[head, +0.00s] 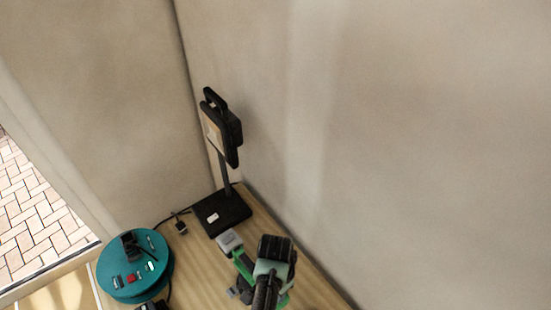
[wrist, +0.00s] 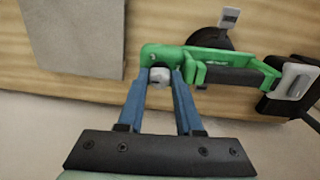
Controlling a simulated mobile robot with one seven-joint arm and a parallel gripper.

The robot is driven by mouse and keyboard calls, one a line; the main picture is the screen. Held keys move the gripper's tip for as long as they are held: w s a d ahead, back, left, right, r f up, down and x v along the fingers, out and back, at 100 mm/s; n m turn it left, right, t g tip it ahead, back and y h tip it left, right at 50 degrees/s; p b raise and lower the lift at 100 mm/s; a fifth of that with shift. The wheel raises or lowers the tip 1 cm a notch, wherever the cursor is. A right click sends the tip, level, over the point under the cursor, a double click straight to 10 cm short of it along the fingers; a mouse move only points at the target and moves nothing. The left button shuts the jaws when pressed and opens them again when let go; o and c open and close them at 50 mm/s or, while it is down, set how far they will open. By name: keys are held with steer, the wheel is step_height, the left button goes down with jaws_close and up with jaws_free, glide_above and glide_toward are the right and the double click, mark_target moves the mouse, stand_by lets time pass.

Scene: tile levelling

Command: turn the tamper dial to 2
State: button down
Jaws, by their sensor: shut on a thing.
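The tamper is a green tool with a black handle, lying on the wooden surface. It shows in the wrist view (wrist: 165,62) and partly in the head view (head: 243,264), where my arm covers much of it. Its dial, a small pale grey knob (wrist: 159,77), is at the left end of the green body. My gripper (wrist: 160,78) has its two blue fingers on either side of the dial, shut on it. No number on the dial can be read. In the head view the fingers and the dial are hidden behind my arm.
A black stand (head: 223,214) with an upright head is behind the tamper, near the wall. A teal round reel (head: 120,285) with sockets is at the left, with a dark cable beside it. A grey flat panel (wrist: 72,38) lies left of the tamper. The wall (head: 400,150) closes the right.

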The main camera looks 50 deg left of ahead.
steer(key=c, duration=0.6)
jaws_free()
steer(key=shift+o, duration=0.2)
steer(key=shift+r, duration=0.1)
step_height(320, 180, up, 13)
steer(key=b, duration=0.1)
stand_by(0.4)
